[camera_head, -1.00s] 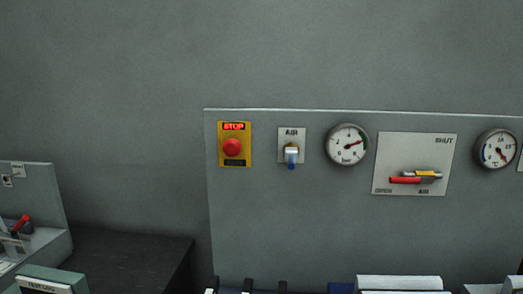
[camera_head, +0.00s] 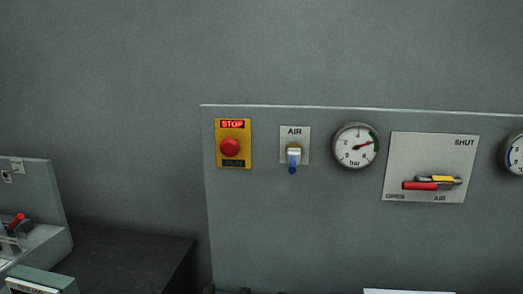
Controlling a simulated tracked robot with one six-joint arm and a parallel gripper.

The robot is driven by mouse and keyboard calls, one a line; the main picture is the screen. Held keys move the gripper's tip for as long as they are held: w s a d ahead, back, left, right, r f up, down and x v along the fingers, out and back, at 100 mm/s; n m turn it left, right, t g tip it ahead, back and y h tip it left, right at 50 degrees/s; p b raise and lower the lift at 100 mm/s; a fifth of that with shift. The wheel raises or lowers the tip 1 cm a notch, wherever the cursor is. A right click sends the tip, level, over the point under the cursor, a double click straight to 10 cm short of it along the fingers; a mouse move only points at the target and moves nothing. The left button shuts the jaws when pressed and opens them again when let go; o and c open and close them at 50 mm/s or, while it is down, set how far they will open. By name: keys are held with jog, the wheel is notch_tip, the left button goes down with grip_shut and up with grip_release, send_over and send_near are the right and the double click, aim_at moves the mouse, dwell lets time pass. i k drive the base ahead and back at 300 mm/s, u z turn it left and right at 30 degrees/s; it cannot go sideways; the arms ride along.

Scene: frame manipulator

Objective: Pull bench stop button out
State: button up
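The bench stop button (camera_head: 230,147) is a red mushroom knob on a yellow plate (camera_head: 239,162) at the left end of the grey upright panel (camera_head: 290,220). The word STOP above it is lit red; the word RUN below it is dark. How far the knob stands out cannot be told from this front view. My gripper is not in view.
Right of the button on the panel are a blue-tipped AIR switch (camera_head: 293,158), a round bar gauge (camera_head: 355,146) and a SHUT plate (camera_head: 430,142) with a red-handled lever (camera_head: 425,186). A dark bench top (camera_head: 125,262) and a grey unit (camera_head: 35,205) stand at lower left.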

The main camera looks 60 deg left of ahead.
aim_at(230, 147)
jog(key=z, duration=0.25)
jog(key=k, duration=1.35)
jog(key=u, duration=1.85)
jog(key=i, duration=0.8)
jog(key=u, duration=0.05)
